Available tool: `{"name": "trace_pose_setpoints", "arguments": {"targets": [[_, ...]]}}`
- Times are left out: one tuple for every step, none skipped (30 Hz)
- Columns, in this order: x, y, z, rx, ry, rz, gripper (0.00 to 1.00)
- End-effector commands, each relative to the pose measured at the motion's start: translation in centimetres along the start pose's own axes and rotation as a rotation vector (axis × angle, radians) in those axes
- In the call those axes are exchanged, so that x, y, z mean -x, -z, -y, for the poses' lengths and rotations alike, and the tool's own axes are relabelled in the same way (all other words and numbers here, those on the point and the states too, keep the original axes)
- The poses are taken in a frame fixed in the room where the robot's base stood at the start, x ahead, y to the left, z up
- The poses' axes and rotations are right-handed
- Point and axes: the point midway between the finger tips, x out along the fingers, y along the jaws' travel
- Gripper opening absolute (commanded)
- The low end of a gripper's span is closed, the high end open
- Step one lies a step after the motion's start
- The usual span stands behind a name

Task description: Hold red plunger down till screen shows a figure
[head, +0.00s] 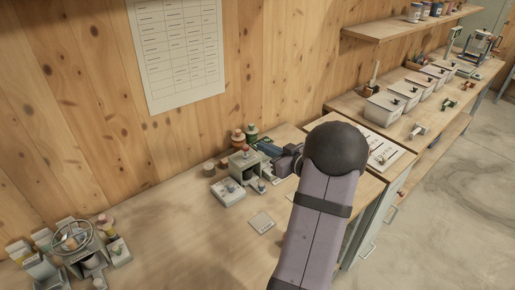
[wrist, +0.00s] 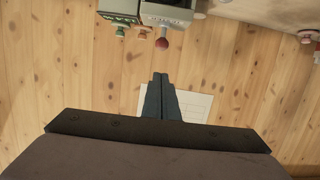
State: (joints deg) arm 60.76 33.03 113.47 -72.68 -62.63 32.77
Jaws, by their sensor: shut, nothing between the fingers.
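A grey box (head: 243,168) stands on the bench with a small red-topped plunger (head: 245,148). In the wrist view the box (wrist: 170,12) is at the top, and the red round knob (wrist: 162,43) sticks out from it on a short stem. My gripper (head: 257,147) is shut and empty, close to the knob at its right. In the wrist view its fingertips (wrist: 160,75) are together, pointing at the knob with a visible gap. A low pale unit (head: 228,191) sits in front of the box.
Green and brown spools (head: 251,132) stand behind the box. A flat pale card (head: 262,222) lies on the bench. Cartons and a wire ring (head: 72,236) are at the left. Lidded bins (head: 385,107) stand on the right bench.

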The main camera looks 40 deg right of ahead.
Motion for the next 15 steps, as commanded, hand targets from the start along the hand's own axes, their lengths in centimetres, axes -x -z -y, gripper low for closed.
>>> {"name": "trace_pose_setpoints", "arguments": {"targets": [[0.49,-0.04,-0.09,0.001,-0.002,-0.002,0.00],[0.71,-0.04,-0.07,0.000,-0.002,-0.001,0.00],[0.95,-0.01,-0.02,0.001,-0.001,-0.001,0.00],[1.08,0.02,0.00,0.001,0.000,-0.001,0.00],[1.19,0.04,0.01,0.001,0.000,-0.001,0.00],[1.30,0.06,0.01,0.001,0.000,-0.001,0.00],[1.35,0.07,0.02,0.001,0.000,-0.001,0.00],[1.39,0.08,0.02,0.001,0.000,-0.001,0.00],[1.41,0.08,0.02,0.001,0.000,-0.001,0.00],[1.42,0.09,0.02,0.001,0.000,-0.001,0.00],[1.42,0.10,0.02,0.001,0.000,-0.001,0.00],[1.41,0.10,0.02,0.001,0.000,-0.001,0.00],[1.41,0.10,0.02,0.001,0.000,-0.001,0.00],[1.41,0.10,0.02,0.001,0.000,-0.001,0.00],[1.40,0.10,0.01,0.001,0.000,-0.001,0.00]]}}
